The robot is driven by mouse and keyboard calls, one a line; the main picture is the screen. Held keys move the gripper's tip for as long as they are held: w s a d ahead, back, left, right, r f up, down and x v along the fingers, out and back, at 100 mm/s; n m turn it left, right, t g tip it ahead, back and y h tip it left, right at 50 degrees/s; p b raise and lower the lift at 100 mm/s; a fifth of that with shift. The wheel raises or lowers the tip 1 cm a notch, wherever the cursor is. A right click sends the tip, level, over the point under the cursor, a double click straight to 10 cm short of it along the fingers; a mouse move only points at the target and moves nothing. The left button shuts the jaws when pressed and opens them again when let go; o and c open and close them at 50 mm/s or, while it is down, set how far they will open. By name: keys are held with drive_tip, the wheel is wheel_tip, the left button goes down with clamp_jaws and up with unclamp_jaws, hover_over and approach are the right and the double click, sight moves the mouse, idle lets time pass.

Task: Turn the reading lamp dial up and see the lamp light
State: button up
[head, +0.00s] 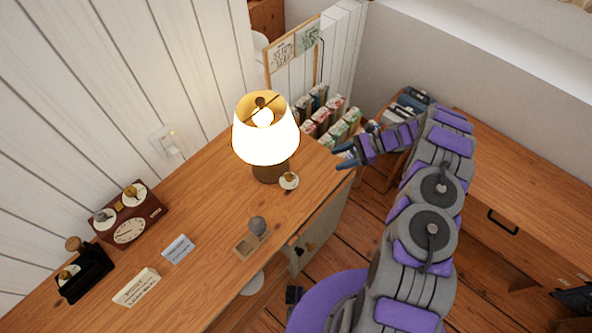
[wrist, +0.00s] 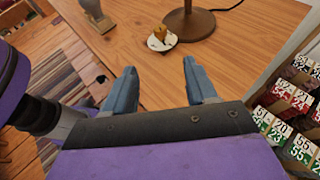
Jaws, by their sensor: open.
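The reading lamp (head: 265,138) stands near the right end of the wooden desk, its shade glowing bright and warm. Its dark base (wrist: 187,24) shows at the top of the wrist view. The dial (head: 289,181), a round white plate with a small brass knob, lies on the desktop in front of the lamp base. It also shows in the wrist view (wrist: 161,39). My gripper (head: 345,156) is at the desk's right end, apart from the dial. In the wrist view my gripper (wrist: 165,85) has its two blue-grey fingers spread wide with nothing between them.
A wooden block with a grey ball-topped knob (head: 257,226) sits left of the dial. A red timer box (head: 130,213), a black switch box (head: 85,273) and small cards stand farther left. Racks of numbered booklets (head: 328,118) stand beyond the desk's right end.

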sight(292, 175)
drive_tip(key=b+x, duration=0.1)
drive_tip(key=x, duration=1.7)
drive_tip(key=shift+d+r, duration=0.1)
drive_tip(key=shift+d, duration=0.05)
drive_tip(key=shift+c, duration=0.6)
drive_tip(key=c, duration=0.9)
drive_tip(key=shift+c, duration=0.2)
